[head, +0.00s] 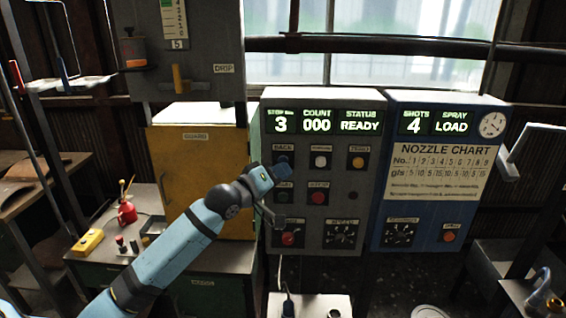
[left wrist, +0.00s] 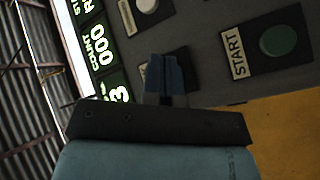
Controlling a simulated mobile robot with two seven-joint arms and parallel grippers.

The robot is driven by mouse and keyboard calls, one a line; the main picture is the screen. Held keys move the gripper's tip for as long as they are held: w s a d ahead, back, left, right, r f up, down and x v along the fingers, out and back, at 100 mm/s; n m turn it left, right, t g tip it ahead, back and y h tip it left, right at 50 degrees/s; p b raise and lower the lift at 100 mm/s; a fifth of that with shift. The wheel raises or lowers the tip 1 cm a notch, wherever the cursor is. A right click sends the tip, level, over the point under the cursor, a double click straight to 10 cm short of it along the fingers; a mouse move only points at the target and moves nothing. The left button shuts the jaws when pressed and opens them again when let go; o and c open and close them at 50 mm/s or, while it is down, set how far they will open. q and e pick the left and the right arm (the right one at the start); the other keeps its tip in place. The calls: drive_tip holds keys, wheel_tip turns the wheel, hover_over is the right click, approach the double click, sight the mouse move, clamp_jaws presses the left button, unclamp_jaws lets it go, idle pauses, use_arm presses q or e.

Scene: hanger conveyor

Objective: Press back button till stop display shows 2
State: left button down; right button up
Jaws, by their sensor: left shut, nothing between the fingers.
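The stop display (head: 281,125) on the grey control panel (head: 336,235) shows 3. The BACK label (head: 283,148) is below it. My left gripper (head: 287,165) is shut and empty, with its fingertips in front of the spot under that label, so the back button is hidden. In the left wrist view, the shut fingers (left wrist: 165,75) point at the panel and cover most of a dark button plate (left wrist: 183,58). I cannot tell whether they touch the button. My right gripper is not in view.
The START button (left wrist: 278,41) is close to the fingers. A white button (head: 321,161), a yellow button (head: 358,162) and a red button (head: 318,198) share the panel. A yellow guard box (head: 190,165) stands to the left, and a blue spray panel (head: 433,235) to the right.

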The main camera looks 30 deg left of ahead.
use_arm(q)
drive_tip(key=shift+w, duration=0.1)
idle(0.6)
drive_tip(key=shift+w+a, duration=0.25)
